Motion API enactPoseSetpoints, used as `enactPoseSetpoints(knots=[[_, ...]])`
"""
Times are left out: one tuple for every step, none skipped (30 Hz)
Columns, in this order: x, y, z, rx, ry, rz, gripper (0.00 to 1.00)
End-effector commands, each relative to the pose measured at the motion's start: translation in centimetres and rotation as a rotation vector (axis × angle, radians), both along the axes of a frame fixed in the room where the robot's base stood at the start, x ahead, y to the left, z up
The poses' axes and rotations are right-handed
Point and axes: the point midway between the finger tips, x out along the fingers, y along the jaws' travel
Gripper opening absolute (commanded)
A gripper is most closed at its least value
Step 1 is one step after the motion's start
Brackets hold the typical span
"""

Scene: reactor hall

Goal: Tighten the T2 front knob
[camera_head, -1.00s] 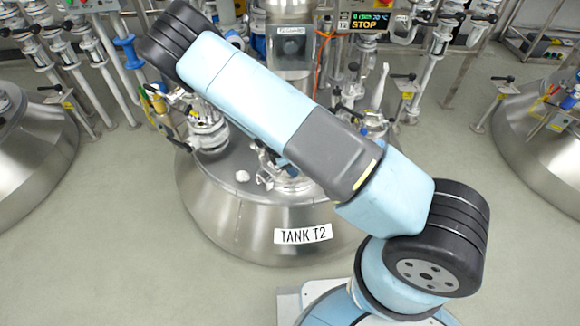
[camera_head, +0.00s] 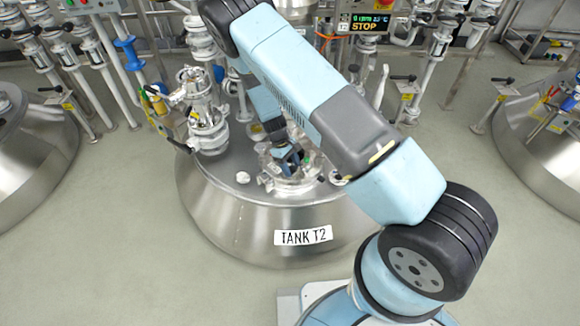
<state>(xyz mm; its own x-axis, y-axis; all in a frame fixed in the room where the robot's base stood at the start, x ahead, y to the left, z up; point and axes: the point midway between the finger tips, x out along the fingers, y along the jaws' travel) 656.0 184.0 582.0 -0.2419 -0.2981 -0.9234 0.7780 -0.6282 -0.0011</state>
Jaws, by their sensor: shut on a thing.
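Tank T2 (camera_head: 228,215) is a steel vessel with a "TANK T2" label (camera_head: 303,236) on its front. On its lid is a round hatch (camera_head: 292,184) with small knobs and clamps around its rim. My gripper (camera_head: 289,160) reaches down over the hatch, below my blue and grey arm. It is shut at a small knob on the hatch. The knob itself is mostly hidden by the fingers, and I cannot tell its exact contact or turn from this view.
A valve assembly (camera_head: 207,125) stands on the lid left of the hatch. A small white cap (camera_head: 243,177) lies at the lid's front left. A display (camera_head: 365,23) reading STOP hangs behind.

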Motion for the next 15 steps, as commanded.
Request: enactPoseSetpoints(knots=[[0.44, 0.01, 0.19, 0.004, -0.008, -0.032, 0.23], [0.47, -0.03, 0.21, 0.003, -0.007, -0.052, 0.23], [0.48, -0.02, 0.22, 0.003, -0.007, -0.073, 0.23], [0.48, -0.01, 0.22, 0.004, -0.007, -0.089, 0.23], [0.5, -0.01, 0.22, 0.004, -0.007, -0.104, 0.24], [0.53, -0.04, 0.22, 0.004, -0.007, -0.122, 0.24], [0.55, -0.06, 0.22, 0.004, -0.008, -0.134, 0.23], [0.56, -0.07, 0.22, 0.003, -0.008, -0.146, 0.23], [0.57, -0.08, 0.22, 0.003, -0.008, -0.159, 0.23], [0.57, -0.07, 0.22, 0.003, -0.008, -0.167, 0.23], [0.57, -0.08, 0.22, 0.003, -0.008, -0.175, 0.23], [0.57, -0.08, 0.22, 0.003, -0.008, -0.185, 0.23], [0.57, -0.09, 0.22, 0.003, -0.008, -0.19, 0.23], [0.57, -0.09, 0.22, 0.004, -0.008, -0.194, 0.23], [0.57, -0.09, 0.22, 0.004, -0.008, -0.199, 0.23]])
